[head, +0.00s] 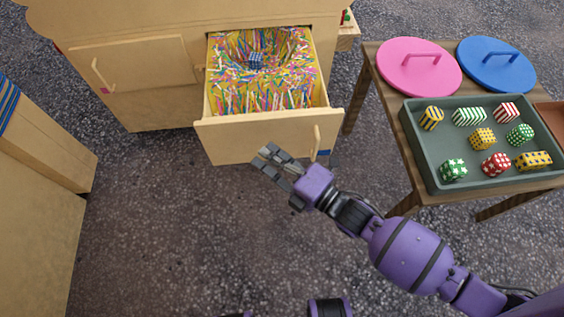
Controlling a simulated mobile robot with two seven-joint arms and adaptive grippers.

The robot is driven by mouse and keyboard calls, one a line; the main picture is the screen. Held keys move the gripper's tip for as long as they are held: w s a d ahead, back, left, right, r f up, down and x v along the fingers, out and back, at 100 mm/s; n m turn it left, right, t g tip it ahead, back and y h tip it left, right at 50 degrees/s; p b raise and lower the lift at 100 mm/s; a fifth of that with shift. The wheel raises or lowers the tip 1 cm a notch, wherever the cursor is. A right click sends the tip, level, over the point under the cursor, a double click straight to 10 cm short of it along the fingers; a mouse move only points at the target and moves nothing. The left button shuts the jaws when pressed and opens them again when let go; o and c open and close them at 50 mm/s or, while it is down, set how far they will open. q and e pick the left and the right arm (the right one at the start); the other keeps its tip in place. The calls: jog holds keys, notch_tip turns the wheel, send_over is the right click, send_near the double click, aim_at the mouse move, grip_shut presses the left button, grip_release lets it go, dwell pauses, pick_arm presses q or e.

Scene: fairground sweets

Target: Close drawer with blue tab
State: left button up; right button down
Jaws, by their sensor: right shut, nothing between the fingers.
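A wooden drawer (232,139) is pulled out of the cabinet. Its front has a vertical wooden handle (317,141) and a blue tab (324,153) at the right end. Inside lie many coloured sticks (235,92) and a dark blue patterned piece (256,61). My right gripper (264,158) is shut and empty. In the head view its fingertips overlap the lower part of the drawer front, left of the handle; I cannot tell whether they touch it.
A closed cabinet door (133,78) with a pink tab (104,90) is left of the drawer. At right, a wooden table (381,80) bears a pink lid (420,75), a blue lid (490,78) and a grey-green tray (427,166) of patterned sweets. Open floor (170,220) lies in front.

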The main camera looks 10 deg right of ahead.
pick_arm(q)
jog(key=shift+b+x, duration=0.7)
jog(key=shift+x, duration=0.15)
pick_arm(e)
jog(key=w+a, duration=0.2)
jog(key=w, duration=0.4)
jog(key=shift+w+a, duration=0.25)
pick_arm(q)
jog(key=shift+s, duration=0.1)
pick_arm(e)
jog(key=shift+w, duration=0.15)
